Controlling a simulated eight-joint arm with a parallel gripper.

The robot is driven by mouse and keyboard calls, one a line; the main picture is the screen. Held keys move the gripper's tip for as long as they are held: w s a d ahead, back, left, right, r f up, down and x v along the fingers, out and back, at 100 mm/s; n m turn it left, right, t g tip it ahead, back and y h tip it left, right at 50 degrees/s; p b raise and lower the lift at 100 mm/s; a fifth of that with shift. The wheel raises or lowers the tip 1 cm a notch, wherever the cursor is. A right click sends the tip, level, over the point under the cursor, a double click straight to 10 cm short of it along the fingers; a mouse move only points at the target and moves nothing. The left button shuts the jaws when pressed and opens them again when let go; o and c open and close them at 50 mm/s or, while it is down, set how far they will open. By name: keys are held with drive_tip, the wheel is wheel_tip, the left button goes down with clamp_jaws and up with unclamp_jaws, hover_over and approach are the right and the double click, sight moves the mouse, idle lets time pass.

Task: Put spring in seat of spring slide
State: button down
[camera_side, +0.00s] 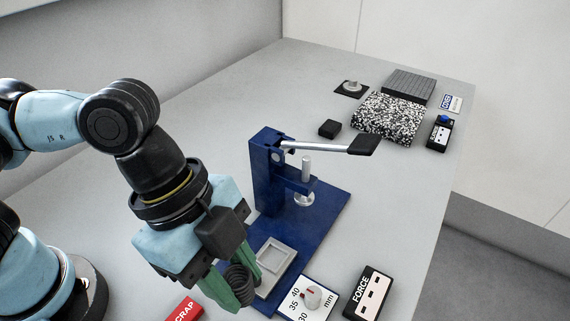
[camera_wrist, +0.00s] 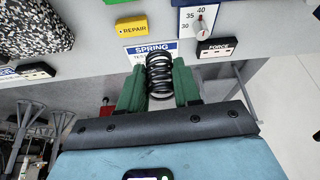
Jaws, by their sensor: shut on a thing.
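A dark coil spring (camera_side: 238,276) is held between the two green fingers of my gripper (camera_side: 234,287), at the lower middle of the side view. In the wrist view the same spring (camera_wrist: 160,76) sits between the fingers of my gripper (camera_wrist: 160,90), its coils lying across the gap. A light grey piece with a raised square frame (camera_side: 289,256) stands just right of the spring, at the front of the blue press; it looks like the spring slide, with its seat inside the frame. The gap between spring and frame is hard to judge.
The blue press (camera_side: 265,180) has a silver lever (camera_side: 320,148) reaching right, above the slide. A mm dial card (camera_side: 318,299) and a FORCE box (camera_side: 368,293) stand right of the slide. A red SCRAP label (camera_side: 184,310) lies at front. The back left table is clear.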

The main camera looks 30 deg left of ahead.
hover_over(277, 260)
drive_tip(key=a, duration=0.1)
drive_tip(key=f, duration=0.7)
drive_tip(key=shift+s+a, duration=0.1)
drive_tip(key=shift+a, duration=0.1)
drive_tip(key=shift+f, duration=2.1)
drive_tip(key=shift+f, duration=0.35)
drive_tip(key=c, duration=0.8)
unclamp_jaws()
drive_tip(key=shift+f, duration=0.1)
drive_tip(key=shift+a+r, duration=0.1)
drive_tip(key=shift+r, duration=0.6)
drive_tip(key=v, duration=1.1)
drive_tip(key=a+n+t+y, duration=0.1)
drive_tip(key=a+n+t, duration=0.1)
drive_tip(key=a+n, duration=0.3)
drive_tip(key=w+a+n+t+y, duration=0.1)
drive_tip(key=a+n+t+y, duration=0.1)
drive_tip(key=a+n, duration=0.4)
drive_tip(key=w+a+n+t+y, duration=0.1)
drive_tip(key=a+n+t, duration=0.1)
drive_tip(key=a+n, duration=0.4)
drive_tip(key=shift+w+a+t+y, duration=0.1)
drive_tip(key=shift+a+t+y, duration=0.1)
drive_tip(key=shift+a, duration=0.3)
drive_tip(key=shift+w+a+t+y, duration=0.1)
drive_tip(key=shift+w+a+t, duration=0.1)
drive_tip(key=shift+a, duration=0.3)
